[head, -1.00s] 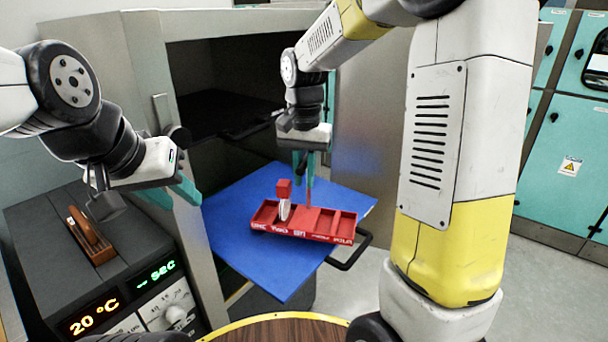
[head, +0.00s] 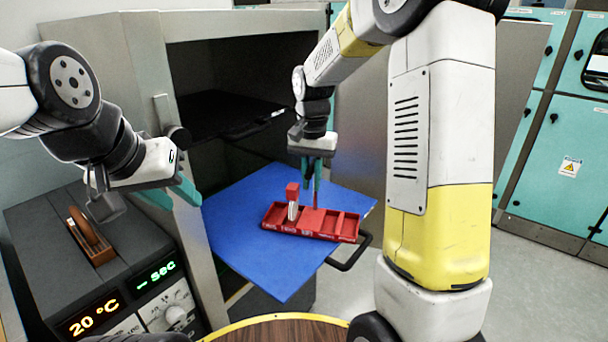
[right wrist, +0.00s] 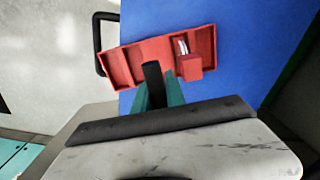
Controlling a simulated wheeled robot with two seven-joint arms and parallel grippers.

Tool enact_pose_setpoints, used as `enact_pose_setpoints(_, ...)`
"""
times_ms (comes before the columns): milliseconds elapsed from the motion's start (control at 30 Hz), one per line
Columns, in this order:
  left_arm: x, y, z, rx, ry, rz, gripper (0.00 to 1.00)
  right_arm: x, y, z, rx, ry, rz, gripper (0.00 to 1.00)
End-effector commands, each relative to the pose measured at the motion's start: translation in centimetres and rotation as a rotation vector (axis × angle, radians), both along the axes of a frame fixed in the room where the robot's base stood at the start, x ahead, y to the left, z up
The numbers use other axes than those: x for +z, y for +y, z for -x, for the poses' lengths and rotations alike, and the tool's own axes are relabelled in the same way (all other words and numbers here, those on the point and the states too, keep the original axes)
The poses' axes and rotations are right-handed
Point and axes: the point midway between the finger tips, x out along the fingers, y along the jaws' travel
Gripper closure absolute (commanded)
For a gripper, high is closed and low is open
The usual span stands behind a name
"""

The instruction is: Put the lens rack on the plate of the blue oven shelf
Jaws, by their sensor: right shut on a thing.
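The red lens rack (head: 337,223) is a long tray with compartments and white lettering on its front side. One compartment, left of the middle in the head view, holds a pale lens with a red block above it (head: 293,190). The rack is over the blue oven shelf plate (head: 235,225); I cannot tell whether it touches it. My right gripper (head: 314,200) points down and is shut on the rack's upright handle. The rack also shows in the right wrist view (right wrist: 127,66), under the teal fingers. My left gripper (head: 178,196) is by the oven door, fingers apart and empty.
The oven (head: 215,60) stands open behind, with a dark upper shelf (head: 215,112) inside. The blue shelf has a black handle (head: 352,254) at its right. A control box (head: 60,250) with displays stands at lower left. A round wooden table edge (head: 275,330) is in front.

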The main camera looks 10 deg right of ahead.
Motion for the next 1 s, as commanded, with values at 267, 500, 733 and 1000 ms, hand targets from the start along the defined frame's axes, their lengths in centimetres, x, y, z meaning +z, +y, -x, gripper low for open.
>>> enact_pose_setpoints(267, 0.0, 0.0, 0.0, 0.000, 0.000, 0.000, 0.64, -0.1, 0.0, 0.0, 0.000, -0.002, 0.000, 1.00)
enact_pose_setpoints(500, 0.0, 0.0, 0.0, 0.000, 0.000, 0.000, 0.64, -0.3, 0.0, 0.0, -0.001, -0.001, 0.000, 0.62)
enact_pose_setpoints(733, 0.0, 0.0, 0.0, 0.000, 0.000, 0.000, 0.64, -0.3, 0.0, 0.0, -0.001, -0.001, -0.001, 0.62)
enact_pose_setpoints(1000, 0.0, 0.0, 0.0, 0.000, 0.000, 0.000, 0.64, 2.3, 0.0, -0.1, -0.001, -0.006, -0.001, 0.62)
